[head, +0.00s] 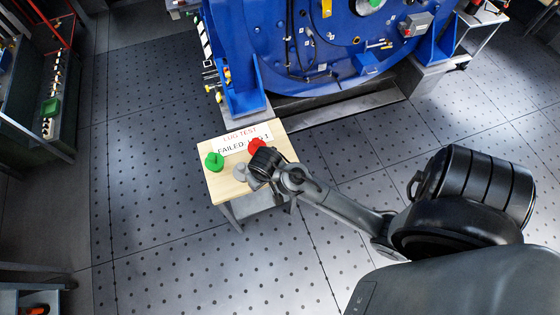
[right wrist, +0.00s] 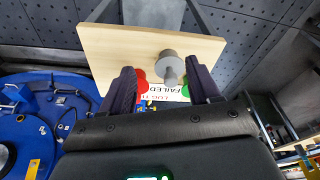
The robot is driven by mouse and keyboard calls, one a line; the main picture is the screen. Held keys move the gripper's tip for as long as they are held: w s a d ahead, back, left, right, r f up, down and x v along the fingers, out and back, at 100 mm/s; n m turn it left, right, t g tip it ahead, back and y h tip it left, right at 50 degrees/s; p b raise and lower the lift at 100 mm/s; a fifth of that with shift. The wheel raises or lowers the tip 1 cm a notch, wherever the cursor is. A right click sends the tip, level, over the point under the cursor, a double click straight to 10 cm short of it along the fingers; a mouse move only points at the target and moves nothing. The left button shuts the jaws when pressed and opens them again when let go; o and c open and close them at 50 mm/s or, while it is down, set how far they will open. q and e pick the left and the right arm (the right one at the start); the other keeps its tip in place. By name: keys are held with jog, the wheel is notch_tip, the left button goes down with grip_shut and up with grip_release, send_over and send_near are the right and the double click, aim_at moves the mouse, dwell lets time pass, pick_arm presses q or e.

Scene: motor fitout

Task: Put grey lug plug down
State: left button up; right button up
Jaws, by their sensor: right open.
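The grey lug plug (head: 240,172) stands on the small wooden-topped table (head: 225,189), near its front. In the right wrist view, the grey plug (right wrist: 168,66) sits on the wooden top just beyond and between my fingertips. My right gripper (head: 261,168) is over the right side of the table. It is open, with its two dark fingers (right wrist: 162,82) apart and nothing gripped between them. Whether a finger touches the plug cannot be told. My left gripper is not in view.
A green plug (head: 214,161) is at the table's left and a red plug (head: 257,145) at its back right, partly behind my gripper. A white sign (head: 237,141) with red and black lettering lies behind them. A large blue motor housing (head: 290,50) stands beyond.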

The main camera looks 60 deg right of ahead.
jog(key=s+a+r+n, duration=0.3)
jog(key=s, duration=0.2)
jog(key=s+a+r+n+t+y, duration=0.1)
jog(key=s+a+r+n, duration=0.2)
jog(key=s, duration=0.2)
jog(key=shift+s+r+t, duration=0.2)
jog(key=shift+r+t, duration=0.1)
jog(key=shift+r, duration=0.1)
